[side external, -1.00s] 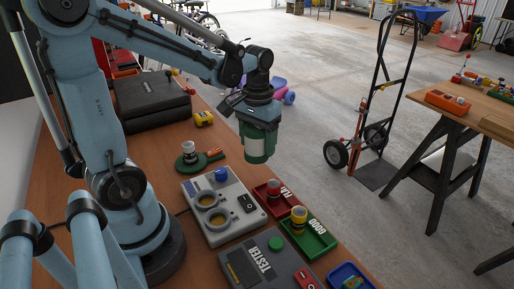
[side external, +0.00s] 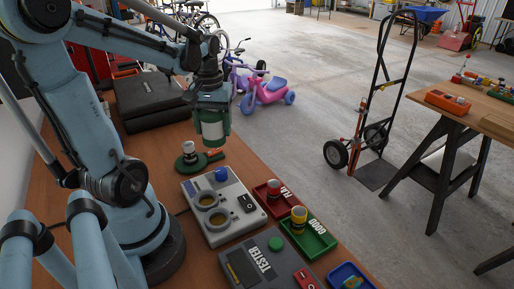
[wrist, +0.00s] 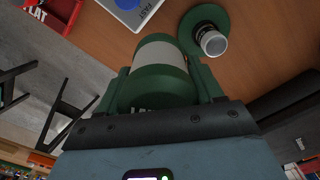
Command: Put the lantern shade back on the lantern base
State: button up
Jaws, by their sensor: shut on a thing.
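The lantern shade (side external: 212,128) is a green cylinder with a pale band. My gripper (side external: 212,112) is shut on it and holds it upright in the air above the bench. In the wrist view the shade (wrist: 161,57) sits between the two green fingers (wrist: 160,85). The lantern base (side external: 189,163) is a round green disc with an upright pale bulb (side external: 189,148), standing on the bench just left of and below the shade. In the wrist view the base (wrist: 188,28) and bulb (wrist: 213,42) are beyond the shade, to its upper right. The shade is apart from the base.
A black case (side external: 150,100) is behind.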

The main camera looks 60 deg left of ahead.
aim_at(188, 143)
jog(key=s+a+n, duration=0.1)
jog(key=s, duration=0.1)
jog(key=s+a+n, duration=0.1)
jog(key=s+a, duration=0.1)
jog(key=s+a+f+n, duration=0.1)
jog(key=s+a, duration=0.1)
jog(key=shift+a, duration=0.2)
jog(key=shift+f, duration=2.85)
jog(key=shift+f, duration=0.6)
jog(key=o, duration=0.8)
jog(key=shift+r, duration=0.1)
jog(key=shift+r, duration=5.4)
